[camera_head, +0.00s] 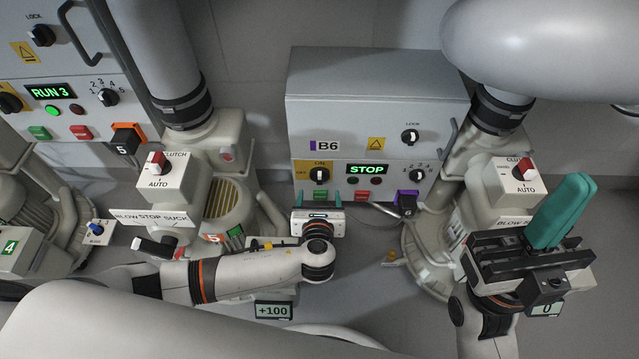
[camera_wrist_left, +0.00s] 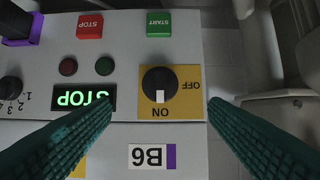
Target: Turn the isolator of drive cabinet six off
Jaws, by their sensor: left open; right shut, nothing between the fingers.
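Drive cabinet B6 (camera_head: 380,110) is a grey box with a lit STOP display (camera_head: 366,169). Its isolator is a black knob (camera_head: 319,174) on a yellow plate at the lower left of the front. In the left wrist view the knob (camera_wrist_left: 158,84) has its white mark at ON, with OFF to the side. My left gripper (camera_head: 318,197) is open and empty, just in front of and below the isolator. In the left wrist view its green fingers (camera_wrist_left: 160,108) stand either side of the knob, apart from it. My right gripper (camera_head: 572,190) is shut and empty at the right.
Green START (camera_wrist_left: 159,23) and red STOP (camera_wrist_left: 90,25) buttons sit close to the isolator. A LOCK knob (camera_head: 410,137) and a purple-backed padlock-like block (camera_head: 406,202) are on the same cabinet. Blower pipes flank B6.

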